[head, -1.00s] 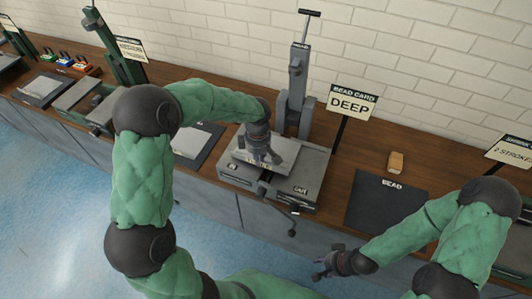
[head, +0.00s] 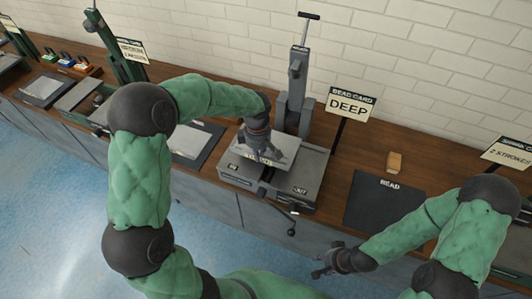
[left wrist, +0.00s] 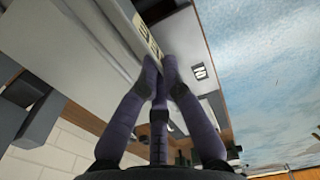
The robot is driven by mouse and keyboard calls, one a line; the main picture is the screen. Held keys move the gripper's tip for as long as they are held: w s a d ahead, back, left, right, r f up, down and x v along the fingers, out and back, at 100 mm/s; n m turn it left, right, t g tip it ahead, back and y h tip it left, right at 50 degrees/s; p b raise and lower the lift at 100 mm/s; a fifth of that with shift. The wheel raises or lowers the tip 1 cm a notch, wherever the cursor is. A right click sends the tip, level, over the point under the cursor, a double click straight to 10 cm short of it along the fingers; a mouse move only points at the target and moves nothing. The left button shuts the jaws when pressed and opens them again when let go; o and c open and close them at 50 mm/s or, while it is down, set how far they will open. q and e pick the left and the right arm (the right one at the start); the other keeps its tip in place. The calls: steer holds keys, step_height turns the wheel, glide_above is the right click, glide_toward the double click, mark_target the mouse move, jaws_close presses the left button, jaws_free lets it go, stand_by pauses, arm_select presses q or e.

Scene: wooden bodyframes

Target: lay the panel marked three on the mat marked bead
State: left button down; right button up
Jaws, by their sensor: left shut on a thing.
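My left gripper (head: 262,152) is shut on the edge of a pale flat panel (head: 282,153), just above the bed of the grey press (head: 300,186). The panel (left wrist: 112,22) also shows in the left wrist view between the fingers (left wrist: 160,75); the small tag on its edge is not clearly legible. The black mat marked BEAD (head: 375,208) lies flat on the bench to the right, with nothing on it. My right gripper (head: 326,262) looks open and empty, in front of the bench, left of and below the mat.
The press has a tall grey column (head: 297,85) and a crank (head: 291,230) at its front. A sign reading BEAD CARD DEEP (head: 350,105) stands behind. A tan block (head: 394,162) lies behind the mat. Another dark mat with a pale sheet (head: 188,143) lies left of the press.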

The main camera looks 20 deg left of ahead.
arm_select(q)
steer(key=shift+r+p, duration=1.15)
steer(key=shift+r, duration=1.05)
steer(key=shift+f, duration=0.1)
